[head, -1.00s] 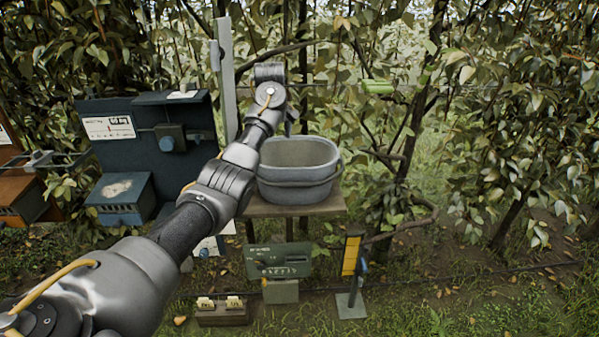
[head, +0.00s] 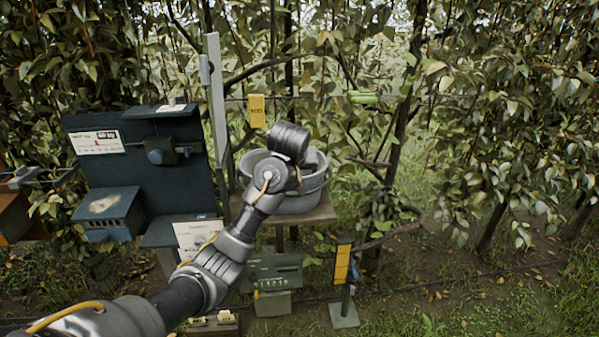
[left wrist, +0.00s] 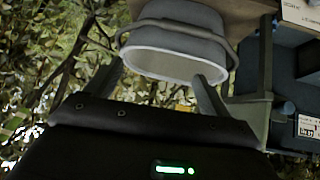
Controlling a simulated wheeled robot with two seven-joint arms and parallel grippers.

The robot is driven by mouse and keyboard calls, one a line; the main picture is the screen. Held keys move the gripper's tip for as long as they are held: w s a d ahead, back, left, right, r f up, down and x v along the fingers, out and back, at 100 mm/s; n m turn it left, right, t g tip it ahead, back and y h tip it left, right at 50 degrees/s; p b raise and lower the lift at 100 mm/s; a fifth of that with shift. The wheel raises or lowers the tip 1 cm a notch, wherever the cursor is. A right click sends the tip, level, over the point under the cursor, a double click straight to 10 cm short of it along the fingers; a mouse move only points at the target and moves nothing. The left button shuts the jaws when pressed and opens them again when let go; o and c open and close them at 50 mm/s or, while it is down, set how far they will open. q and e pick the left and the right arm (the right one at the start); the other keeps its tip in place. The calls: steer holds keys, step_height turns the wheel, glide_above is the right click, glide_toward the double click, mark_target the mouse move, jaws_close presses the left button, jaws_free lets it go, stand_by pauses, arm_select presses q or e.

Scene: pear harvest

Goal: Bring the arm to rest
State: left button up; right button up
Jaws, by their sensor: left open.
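My left arm reaches in from the lower left of the head view. Its wrist is in front of the grey tub (head: 318,190) on the wooden stand, and the gripper's fingers are hidden behind the wrist there. In the left wrist view my left gripper (left wrist: 158,86) shows two fingers spread apart with nothing between them. The tub (left wrist: 185,50) appears beyond the fingertips, its pale rim and handle turned toward the camera. I cannot tell how far the fingers are from the tub. My right gripper is in neither view.
A blue weighing station (head: 150,185) stands left of the tub beside a grey post (head: 217,120). A yellow tag (head: 257,110) hangs behind my wrist. A green panel (head: 272,272) and a yellow-black marker (head: 343,265) stand low in front. Grass on the right is open.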

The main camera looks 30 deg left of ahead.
arm_select(q)
steer(key=shift+s+d+m+t, duration=0.4)
steer(key=shift+s+d, duration=0.1)
steer(key=shift+d, duration=0.3)
steer(key=shift+f, duration=0.1)
